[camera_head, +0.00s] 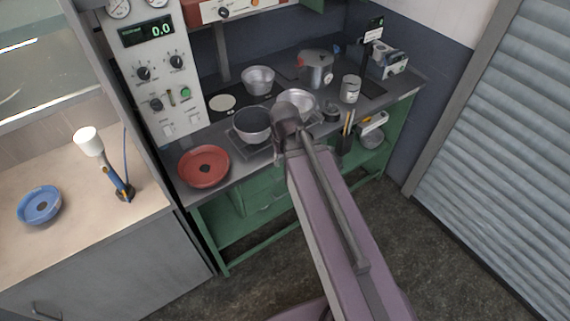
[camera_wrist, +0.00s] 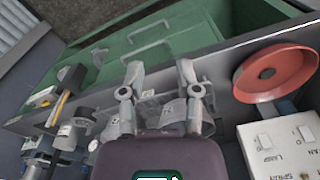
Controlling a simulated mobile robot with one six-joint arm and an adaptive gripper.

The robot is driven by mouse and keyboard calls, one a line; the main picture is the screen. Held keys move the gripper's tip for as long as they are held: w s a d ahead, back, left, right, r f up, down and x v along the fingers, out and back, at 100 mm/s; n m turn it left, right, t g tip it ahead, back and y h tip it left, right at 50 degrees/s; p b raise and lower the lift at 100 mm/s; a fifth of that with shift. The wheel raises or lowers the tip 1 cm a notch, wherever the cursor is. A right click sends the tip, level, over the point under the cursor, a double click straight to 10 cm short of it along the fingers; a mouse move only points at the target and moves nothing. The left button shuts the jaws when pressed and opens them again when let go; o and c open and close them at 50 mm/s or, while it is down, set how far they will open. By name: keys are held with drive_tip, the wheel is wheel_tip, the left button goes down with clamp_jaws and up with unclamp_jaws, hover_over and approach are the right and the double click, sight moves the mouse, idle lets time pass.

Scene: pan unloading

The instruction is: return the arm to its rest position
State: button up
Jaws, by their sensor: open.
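My arm reaches up and forward over the green workbench (camera_head: 262,190) in the head view, with its wrist near the pots; my gripper's fingers are hidden there. In the wrist view my gripper (camera_wrist: 160,76) is open, with two grey fingers apart and nothing held between them. A dark-lined pan (camera_head: 252,119) sits on a square grey plate just left of my wrist. A shiny metal bowl (camera_head: 296,98) stands right behind the wrist, and a metal pot (camera_head: 258,78) stands farther back.
A red dish (camera_head: 203,168) lies at the bench's left end; it also shows in the wrist view (camera_wrist: 244,81). A control panel (camera_head: 152,65) rises behind it. The floor in front (camera_head: 262,285) is clear.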

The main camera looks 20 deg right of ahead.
drive_tip(key=shift+s+n+g, duration=0.3)
drive_tip(key=shift+s, duration=0.75)
drive_tip(key=shift+f, duration=0.1)
wheel_tip(320, 180, down, 4)
drive_tip(key=b, duration=0.4)
drive_tip(key=shift+a, duration=0.1)
idle(0.4)
